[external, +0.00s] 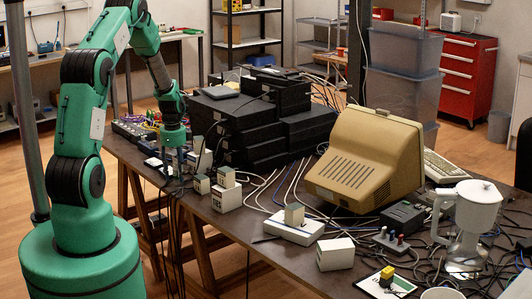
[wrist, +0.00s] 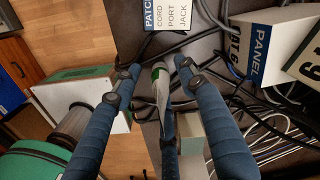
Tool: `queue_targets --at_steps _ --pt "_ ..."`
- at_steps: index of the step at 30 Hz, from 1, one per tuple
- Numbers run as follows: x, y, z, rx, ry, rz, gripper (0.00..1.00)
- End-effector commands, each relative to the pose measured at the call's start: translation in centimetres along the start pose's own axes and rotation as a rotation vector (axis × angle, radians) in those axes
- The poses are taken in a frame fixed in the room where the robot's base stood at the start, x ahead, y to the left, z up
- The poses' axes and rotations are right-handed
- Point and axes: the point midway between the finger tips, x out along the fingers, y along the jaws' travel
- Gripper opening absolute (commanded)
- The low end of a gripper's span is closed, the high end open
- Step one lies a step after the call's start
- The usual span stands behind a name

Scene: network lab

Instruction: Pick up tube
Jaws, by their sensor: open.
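A slim whitish tube with a green band (wrist: 160,78) shows in the wrist view, between the fingertips of my gripper (wrist: 155,68). The blue fingers are spread, one on each side of it, with visible gaps. A third finger shows below, near the tube's lower end. I cannot tell whether it touches the tube. In the external view my gripper (external: 176,163) points down over the left edge of the dark table (external: 270,262). The tube cannot be made out there.
White labelled boxes, one marked PATCH CORD PORT JACK (wrist: 167,14) and one marked PANEL (wrist: 262,45), lie close by. Loose cables surround the area. Stacked black devices (external: 262,120) and a beige monitor (external: 368,160) stand to the right on the table.

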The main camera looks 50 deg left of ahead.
Motion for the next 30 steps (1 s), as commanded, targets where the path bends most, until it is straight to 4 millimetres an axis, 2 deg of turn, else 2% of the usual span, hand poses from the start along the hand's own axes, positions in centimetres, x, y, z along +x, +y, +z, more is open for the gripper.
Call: queue_targets --at_steps 4,20,27,30 --pt "0.8 -0.05 0.0 0.0 0.0 -0.001 0.42" --pt "0.81 -0.03 0.0 0.0 0.0 -0.001 0.42" --pt "0.81 -0.03 0.0 0.0 0.0 -0.001 0.0" --pt "0.8 -0.04 0.0 0.0 0.0 -0.001 0.0"
